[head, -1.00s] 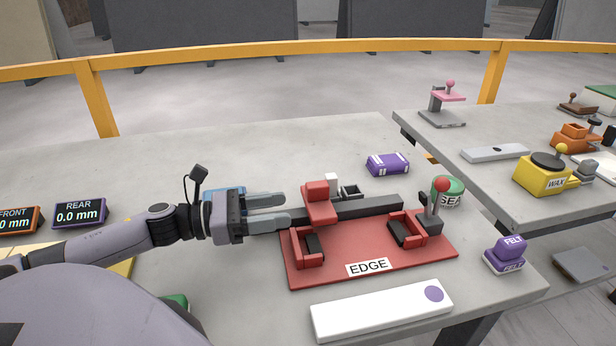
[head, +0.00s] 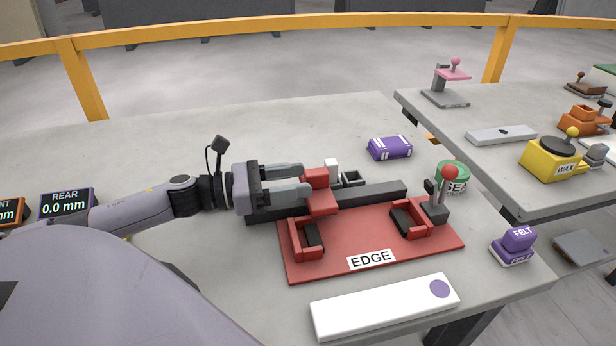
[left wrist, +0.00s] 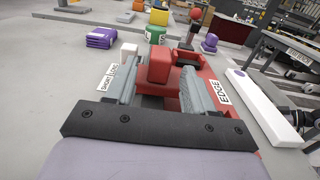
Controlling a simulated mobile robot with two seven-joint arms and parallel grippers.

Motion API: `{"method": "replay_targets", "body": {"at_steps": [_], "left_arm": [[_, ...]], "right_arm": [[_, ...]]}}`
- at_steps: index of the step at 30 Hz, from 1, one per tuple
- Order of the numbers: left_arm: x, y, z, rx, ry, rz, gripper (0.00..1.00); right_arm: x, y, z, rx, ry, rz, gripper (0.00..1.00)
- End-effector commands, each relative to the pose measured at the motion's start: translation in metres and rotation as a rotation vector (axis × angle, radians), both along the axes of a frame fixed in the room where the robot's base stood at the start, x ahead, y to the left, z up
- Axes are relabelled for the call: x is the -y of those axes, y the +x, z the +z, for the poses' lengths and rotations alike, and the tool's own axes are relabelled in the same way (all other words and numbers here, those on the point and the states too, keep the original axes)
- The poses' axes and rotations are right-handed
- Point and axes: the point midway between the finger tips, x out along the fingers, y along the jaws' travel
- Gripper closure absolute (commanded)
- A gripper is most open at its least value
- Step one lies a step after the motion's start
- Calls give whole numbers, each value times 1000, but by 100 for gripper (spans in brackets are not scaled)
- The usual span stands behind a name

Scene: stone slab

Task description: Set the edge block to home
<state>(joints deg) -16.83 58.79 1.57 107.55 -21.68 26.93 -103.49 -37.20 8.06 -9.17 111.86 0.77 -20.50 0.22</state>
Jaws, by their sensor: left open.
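The red edge block (head: 319,193) sits on a dark rail (head: 372,199) that runs along the back of the red EDGE plate (head: 430,247). My left gripper (head: 303,179) is open, level with the block at its left side. In the left wrist view the block (left wrist: 159,67) stands between the two fingers (left wrist: 158,88), with a finger on either side. I cannot tell whether either finger touches it. A lever with a red knob (head: 450,173) stands at the plate's right end. My right gripper is not in view.
A white bar (head: 385,306) with a purple dot lies in front of the plate. A purple block (head: 390,148), a green SEAL tin (head: 453,176) and a purple FELT stamp (head: 514,245) stand around it. The slab behind is mostly clear.

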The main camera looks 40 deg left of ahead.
Motion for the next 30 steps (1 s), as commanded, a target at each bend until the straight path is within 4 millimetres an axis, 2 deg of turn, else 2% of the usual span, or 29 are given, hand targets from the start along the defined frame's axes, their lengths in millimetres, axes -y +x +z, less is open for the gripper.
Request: {"method": "replay_targets", "body": {"at_steps": [10,23,24,28,29,30], "left_arm": [[16,20,1,1,0,0,47],[20,23,0,0,1,1,47],[20,23,0,-1,1,1,50],[20,23,0,-1,1,0,92],[20,23,0,-1,1,0,100],[20,23,0,-1,1,0,100]], "right_arm": [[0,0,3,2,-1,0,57],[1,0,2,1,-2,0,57],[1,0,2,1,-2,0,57],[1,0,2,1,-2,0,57],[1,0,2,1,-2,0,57],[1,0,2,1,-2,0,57]]}}
